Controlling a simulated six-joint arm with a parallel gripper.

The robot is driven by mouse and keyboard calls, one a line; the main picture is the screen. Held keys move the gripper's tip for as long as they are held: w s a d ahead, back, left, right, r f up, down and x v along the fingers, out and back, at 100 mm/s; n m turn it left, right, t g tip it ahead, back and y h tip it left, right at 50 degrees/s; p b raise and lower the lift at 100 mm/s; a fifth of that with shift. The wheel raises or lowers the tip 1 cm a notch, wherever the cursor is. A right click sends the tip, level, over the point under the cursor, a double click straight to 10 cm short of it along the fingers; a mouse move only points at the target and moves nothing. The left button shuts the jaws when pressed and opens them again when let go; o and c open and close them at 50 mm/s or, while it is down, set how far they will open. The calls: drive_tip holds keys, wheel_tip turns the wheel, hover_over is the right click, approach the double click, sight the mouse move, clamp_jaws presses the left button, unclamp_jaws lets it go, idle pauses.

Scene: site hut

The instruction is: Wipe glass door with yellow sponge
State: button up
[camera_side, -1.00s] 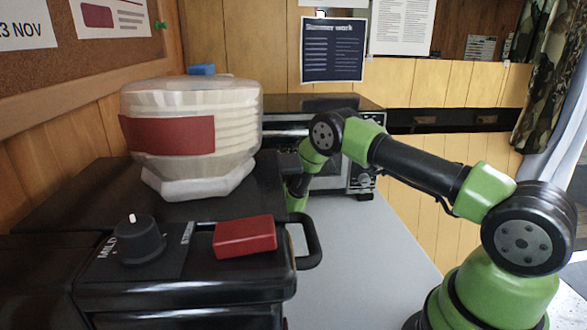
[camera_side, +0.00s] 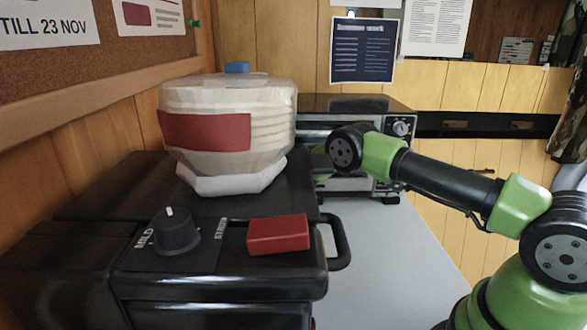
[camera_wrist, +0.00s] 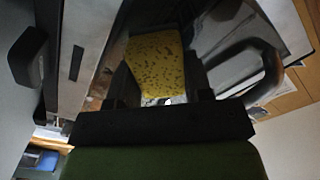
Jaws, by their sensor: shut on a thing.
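The yellow sponge (camera_wrist: 155,62), speckled with dark spots, sits between the dark fingers of my gripper (camera_wrist: 162,88) in the wrist view; the gripper is shut on it. In the side view the gripper and sponge are hidden; only my wrist joint and forearm show, in front of the oven. The glass door (camera_side: 312,158) of the silver-and-black oven, under a bar handle, is mostly blocked by my arm and the big jar. I cannot tell whether the sponge touches the glass.
A cream jar (camera_side: 226,100) with a red label stands left of my wrist, on a black appliance (camera_side: 90,235) with a dial (camera_side: 177,232). A red block (camera_side: 278,234) lies on its front beside a black loop handle (camera_side: 340,243). The grey counter (camera_side: 385,250) is clear between appliance and arm.

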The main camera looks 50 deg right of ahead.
drive_tip(key=shift+s+d+r, duration=0.2)
drive_tip(key=shift+d+r, duration=0.15)
drive_tip(key=shift+d, duration=0.05)
drive_tip(key=shift+s+d, duration=3.9)
drive_tip(key=shift+s, duration=0.25)
drive_tip(key=shift+w+a+f, duration=0.1)
drive_tip(key=shift+w+a, duration=1.35)
drive_tip(key=shift+w, duration=0.05)
drive_tip(key=shift+w+a, duration=1.45)
drive_tip(key=shift+w, duration=0.25)
drive_tip(key=shift+c, duration=0.4)
drive_tip(key=shift+w+a, duration=1.15)
drive_tip(key=shift+a, duration=0.2)
drive_tip(key=shift+a, duration=0.1)
drive_tip(key=shift+v, duration=2.95)
